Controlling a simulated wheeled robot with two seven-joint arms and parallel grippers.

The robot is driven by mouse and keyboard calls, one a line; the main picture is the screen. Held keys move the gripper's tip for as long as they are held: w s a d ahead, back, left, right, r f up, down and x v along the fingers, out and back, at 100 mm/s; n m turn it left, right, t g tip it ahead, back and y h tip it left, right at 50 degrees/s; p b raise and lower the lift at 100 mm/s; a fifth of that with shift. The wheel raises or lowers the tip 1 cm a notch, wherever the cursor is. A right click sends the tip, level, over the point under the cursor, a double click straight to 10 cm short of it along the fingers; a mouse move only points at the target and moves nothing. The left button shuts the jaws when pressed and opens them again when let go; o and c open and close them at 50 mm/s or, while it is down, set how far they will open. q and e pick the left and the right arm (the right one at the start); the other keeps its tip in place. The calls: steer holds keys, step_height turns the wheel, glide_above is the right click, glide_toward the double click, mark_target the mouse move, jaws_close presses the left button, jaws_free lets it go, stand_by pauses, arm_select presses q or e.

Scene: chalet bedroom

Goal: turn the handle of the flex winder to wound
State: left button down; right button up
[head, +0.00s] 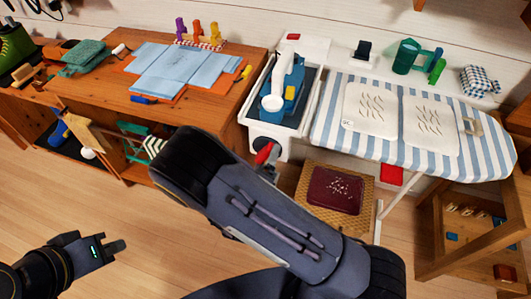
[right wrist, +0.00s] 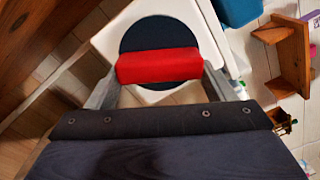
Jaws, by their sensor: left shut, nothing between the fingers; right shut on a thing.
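The flex winder's handle is a red bar (right wrist: 160,67) in front of a dark round disc (right wrist: 158,32) on a white face in the right wrist view. My right gripper (right wrist: 160,75) has its grey fingers at the two ends of the red bar and is shut on it. In the head view the red handle (head: 264,153) shows just past my right arm, at the front of the white unit (head: 250,133). My arm hides part of the disc and most of the right gripper there. My left gripper (head: 118,246) is shut and empty, low over the floor at the left.
A blue and white iron-like appliance (head: 291,82) stands on the white unit. A striped ironing board (head: 325,125) is to its right, with a wicker stool (head: 308,221) below. A wooden desk (head: 215,85) is at the left. Open floor (head: 150,225) lies around my left gripper.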

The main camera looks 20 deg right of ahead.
steer(key=n+p, duration=0.3)
steer(key=n, duration=0.2)
steer(key=r+n+p, duration=0.1)
steer(key=n+p, duration=0.1)
steer(key=n, duration=0.1)
steer(key=shift+p, duration=0.3)
steer(key=n+p, duration=0.2)
steer(key=n, duration=0.2)
steer(key=shift+n, duration=0.3)
steer(key=shift+a+r+n+p, duration=0.15)
steer(key=shift+n+p, duration=0.3)
steer(key=shift+n, duration=1.55)
steer(key=o, duration=1)
steer(key=shift+w, duration=0.1)
